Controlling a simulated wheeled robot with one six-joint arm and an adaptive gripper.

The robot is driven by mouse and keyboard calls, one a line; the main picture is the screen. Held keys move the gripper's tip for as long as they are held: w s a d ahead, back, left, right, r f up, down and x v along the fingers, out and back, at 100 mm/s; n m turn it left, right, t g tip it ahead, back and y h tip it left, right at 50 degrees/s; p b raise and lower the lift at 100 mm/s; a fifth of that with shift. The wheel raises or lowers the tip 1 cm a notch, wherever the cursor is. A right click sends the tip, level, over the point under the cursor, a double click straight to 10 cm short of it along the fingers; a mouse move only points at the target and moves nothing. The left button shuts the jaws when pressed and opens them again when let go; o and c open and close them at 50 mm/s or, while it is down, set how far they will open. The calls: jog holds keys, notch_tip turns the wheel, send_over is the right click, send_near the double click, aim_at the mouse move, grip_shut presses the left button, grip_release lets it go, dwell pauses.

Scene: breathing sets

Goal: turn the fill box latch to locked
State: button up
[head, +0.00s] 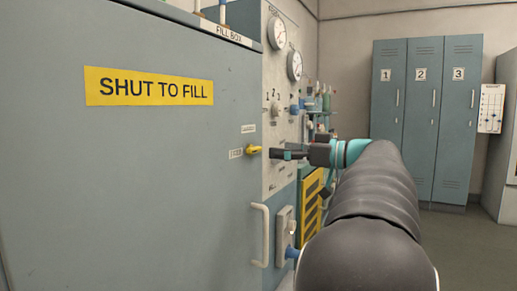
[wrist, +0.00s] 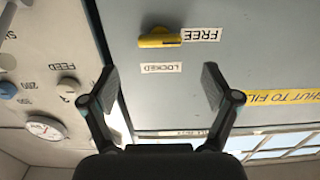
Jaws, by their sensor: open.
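The fill box (head: 150,180) is a large grey-blue cabinet with its door shut. Its yellow latch (head: 252,151) sits at the right edge of the door and lies level, pointing at the FREE label (head: 236,153). The LOCKED label (head: 249,128) is above the latch. My gripper (head: 280,154) is just right of the latch, apart from it. In the wrist view, which is upside down, my gripper (wrist: 160,85) is open and empty, with the latch (wrist: 160,40) beyond the fingertips and the LOCKED label (wrist: 161,68) between them.
A white door handle (head: 259,235) stands out below the latch. The panel (head: 285,95) beside the door carries gauges and knobs, with a yellow grille (head: 311,203) lower down. Blue lockers (head: 425,120) stand at the back right, with open floor before them.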

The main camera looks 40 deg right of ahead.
aim_at(258, 148)
jog(key=x, duration=0.7)
jog(key=shift+c, duration=0.2)
jog(key=c, duration=1.1)
